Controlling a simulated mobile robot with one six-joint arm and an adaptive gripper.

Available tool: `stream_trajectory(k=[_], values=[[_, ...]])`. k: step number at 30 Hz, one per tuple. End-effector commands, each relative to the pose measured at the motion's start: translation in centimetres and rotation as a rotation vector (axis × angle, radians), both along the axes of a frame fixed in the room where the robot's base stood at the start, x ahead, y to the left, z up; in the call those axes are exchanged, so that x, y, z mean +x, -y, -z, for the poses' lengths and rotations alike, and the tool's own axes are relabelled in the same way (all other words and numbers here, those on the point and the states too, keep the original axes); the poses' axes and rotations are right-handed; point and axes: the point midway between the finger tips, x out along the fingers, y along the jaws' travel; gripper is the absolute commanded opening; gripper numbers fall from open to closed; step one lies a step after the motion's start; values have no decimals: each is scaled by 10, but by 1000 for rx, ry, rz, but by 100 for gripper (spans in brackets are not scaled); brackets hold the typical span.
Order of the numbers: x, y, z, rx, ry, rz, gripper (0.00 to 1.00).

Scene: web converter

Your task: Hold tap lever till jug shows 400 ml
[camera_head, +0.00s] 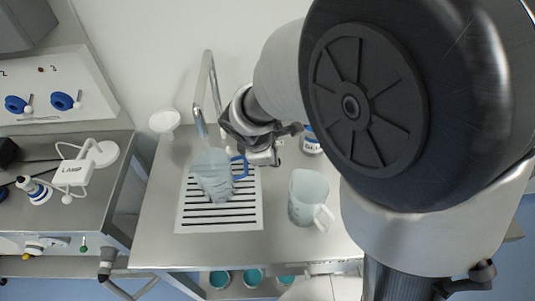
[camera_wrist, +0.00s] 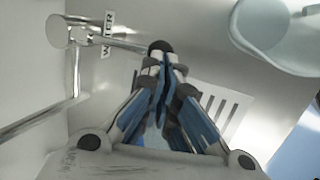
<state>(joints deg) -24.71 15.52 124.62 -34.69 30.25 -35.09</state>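A clear jug with a blue handle (camera_head: 213,176) stands on the slotted drain grate under the curved metal tap (camera_head: 205,88). I cannot read its water level or its scale. My gripper (camera_head: 264,155) is just right of the blue handle, partly hidden by my arm. In the wrist view my gripper (camera_wrist: 163,72) has its fingers drawn together. The tap lever (camera_wrist: 120,43) ends in a black knob (camera_wrist: 160,47) right at the fingertips. Contact looks likely, but I cannot tell whether they touch. A "WATER" label (camera_wrist: 108,34) is beside the lever.
A second jug with a white handle (camera_head: 304,199) stands to the right; a labelled bottle (camera_head: 312,140) is behind it. A white dish (camera_head: 164,121) is left of the tap. A lamp (camera_head: 76,176) is on the left bench. The bench's front right is clear.

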Motion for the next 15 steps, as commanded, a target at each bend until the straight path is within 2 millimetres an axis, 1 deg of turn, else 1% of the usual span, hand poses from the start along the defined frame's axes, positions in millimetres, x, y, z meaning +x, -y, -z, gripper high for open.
stream_trajectory(k=[6,15], values=[[-3,1,16,-3,-6,1,0],[-2,1,27,-2,-6,1,0]])
